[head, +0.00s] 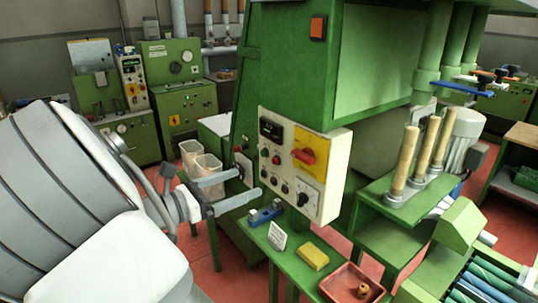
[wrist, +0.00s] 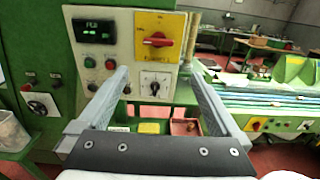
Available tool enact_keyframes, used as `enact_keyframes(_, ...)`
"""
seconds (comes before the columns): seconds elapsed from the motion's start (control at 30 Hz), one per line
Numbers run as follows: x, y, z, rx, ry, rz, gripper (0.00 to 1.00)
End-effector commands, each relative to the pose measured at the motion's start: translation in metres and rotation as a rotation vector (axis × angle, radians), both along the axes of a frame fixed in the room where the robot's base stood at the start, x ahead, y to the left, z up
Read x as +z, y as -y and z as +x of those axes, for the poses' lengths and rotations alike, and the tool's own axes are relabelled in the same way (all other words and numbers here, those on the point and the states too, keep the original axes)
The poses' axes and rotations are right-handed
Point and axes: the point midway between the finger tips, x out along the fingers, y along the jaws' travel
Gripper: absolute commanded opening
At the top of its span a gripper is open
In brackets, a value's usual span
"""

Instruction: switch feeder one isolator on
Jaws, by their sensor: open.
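The isolator is a red rotary handle (head: 304,156) on a yellow plate, on the upper right of a cream control box (head: 330,209). In the wrist view the red handle (wrist: 158,40) lies roughly horizontal across its yellow plate (wrist: 172,23), with small lettering below that looks like "Feeder 1". My gripper (head: 248,184) is open and empty, left of the box and apart from it in the head view. In the wrist view my gripper (wrist: 157,74) has its fingertips either side of the panel area just below the handle.
The box also carries a display (wrist: 95,31), small buttons and a black selector knob (wrist: 155,86). Below it a green shelf holds a yellow sponge-like block (head: 312,255), a small white sign (head: 277,235) and a red tray (head: 345,281). Clear bins (head: 205,168) stand behind my gripper.

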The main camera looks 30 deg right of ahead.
Motion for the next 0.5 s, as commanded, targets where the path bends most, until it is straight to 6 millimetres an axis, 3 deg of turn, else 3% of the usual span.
enact_keyframes(0.17, 0.004, 0.007, 0.004, 0.008, -0.009, -0.025, 1.00)
enact_keyframes(0.5, 0.003, 0.074, 0.008, 0.004, -0.009, -0.023, 1.00)
